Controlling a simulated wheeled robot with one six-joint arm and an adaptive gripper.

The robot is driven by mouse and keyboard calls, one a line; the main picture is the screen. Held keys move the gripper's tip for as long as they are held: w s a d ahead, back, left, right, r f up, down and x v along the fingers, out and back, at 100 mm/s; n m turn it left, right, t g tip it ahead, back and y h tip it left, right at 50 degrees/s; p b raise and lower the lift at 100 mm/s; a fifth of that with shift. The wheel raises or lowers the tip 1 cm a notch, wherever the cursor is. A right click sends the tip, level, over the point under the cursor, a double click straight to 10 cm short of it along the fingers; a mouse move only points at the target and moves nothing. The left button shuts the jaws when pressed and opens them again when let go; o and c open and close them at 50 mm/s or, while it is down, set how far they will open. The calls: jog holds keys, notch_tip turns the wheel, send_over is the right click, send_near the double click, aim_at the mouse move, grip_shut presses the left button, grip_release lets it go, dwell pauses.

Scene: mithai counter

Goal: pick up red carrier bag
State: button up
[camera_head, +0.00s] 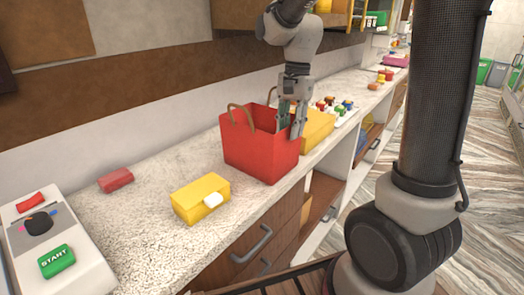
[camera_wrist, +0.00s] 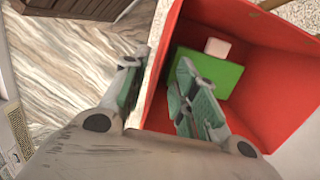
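The red carrier bag (camera_head: 258,153) stands upright and open-topped on the counter, with two tan loop handles. My gripper (camera_head: 290,128) points down at the bag's right-hand rim. In the wrist view my gripper (camera_wrist: 157,68) is open and straddles one wall of the red carrier bag (camera_wrist: 272,50), with one finger outside and the other inside. A visible gap remains between the fingers and that wall. Inside the bag lies a green box (camera_wrist: 205,72) with a small pale pink block on it (camera_wrist: 217,47). The bag's underside is hidden.
A yellow box (camera_head: 201,198) with a white tag stands in front, and another yellow box (camera_head: 317,130) is close behind the bag. A red block (camera_head: 115,180) and a panel with a green START button (camera_head: 57,262) are at left. Several small coloured items stand farther back. The counter edge (camera_head: 270,197) is close to the bag.

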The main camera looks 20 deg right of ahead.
aim_at(288, 139)
jog(key=f, duration=0.3)
jog(key=s+a+f, duration=0.1)
jog(key=shift+s+f, duration=0.1)
jog(key=shift+f, duration=0.75)
grip_shut()
